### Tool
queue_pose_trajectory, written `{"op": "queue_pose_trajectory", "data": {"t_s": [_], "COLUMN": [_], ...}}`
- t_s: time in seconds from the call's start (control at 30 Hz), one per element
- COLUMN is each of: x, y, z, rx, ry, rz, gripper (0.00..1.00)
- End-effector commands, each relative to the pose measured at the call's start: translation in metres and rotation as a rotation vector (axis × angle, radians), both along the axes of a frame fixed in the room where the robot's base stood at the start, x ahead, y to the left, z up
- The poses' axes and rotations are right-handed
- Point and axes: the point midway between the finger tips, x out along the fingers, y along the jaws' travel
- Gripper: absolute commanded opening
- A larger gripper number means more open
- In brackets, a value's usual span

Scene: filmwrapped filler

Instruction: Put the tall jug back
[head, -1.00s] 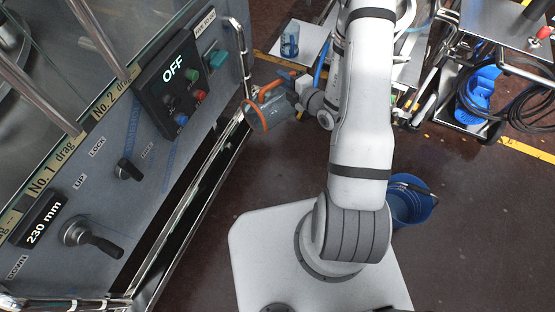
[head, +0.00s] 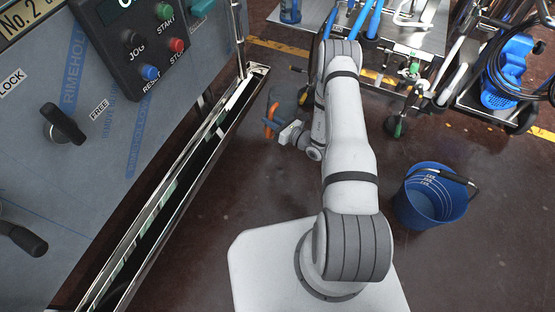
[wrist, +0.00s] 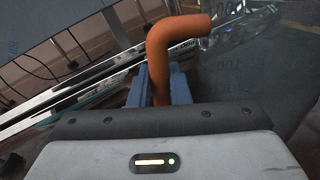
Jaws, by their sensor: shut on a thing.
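A clear jug (head: 287,98) with an orange handle is held out to the left of my arm in the head view, beyond the base and near the machine's rail. My gripper (head: 284,134) is shut on its handle. In the wrist view the orange handle (wrist: 160,65) rises between the blue fingers of my gripper (wrist: 160,88). The clear body of the jug (wrist: 235,65), with faint markings, shows at the right; its base is not clear. A second clear bluish vessel (head: 290,12) stands on a trolley at the top of the head view, partly cut off.
The grey machine panel (head: 75,190) with knobs and its metal rail fill the left. The metal trolley (head: 405,38) stands ahead. A blue bucket (head: 420,205) is on the floor at right. A cart with a blue machine (head: 505,72) stands far right. Brown floor between is bare.

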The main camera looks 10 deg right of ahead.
Motion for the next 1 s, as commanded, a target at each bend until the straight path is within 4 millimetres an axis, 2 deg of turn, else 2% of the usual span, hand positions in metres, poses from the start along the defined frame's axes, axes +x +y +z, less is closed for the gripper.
{"op": "queue_pose_trajectory", "data": {"t_s": [0.03,0.1,0.2,0.3,0.57,0.73,1.0], "x": [-0.001,-0.002,-0.003,-0.004,-0.006,-0.006,-0.006], "y": [0.002,0.005,0.008,0.011,0.013,0.014,0.014], "z": [-0.04,-0.066,-0.095,-0.114,-0.142,-0.176,-0.204], "rx": [-0.035,-0.08,-0.127,-0.155,-0.175,-0.175,-0.175], "ry": [-0.041,-0.097,-0.154,-0.191,-0.216,-0.215,-0.215], "rz": [0.013,0.03,0.046,0.058,0.067,0.067,0.067], "gripper": [0.0,0.0,0.0,0.0,0.0,0.0,0.0]}}
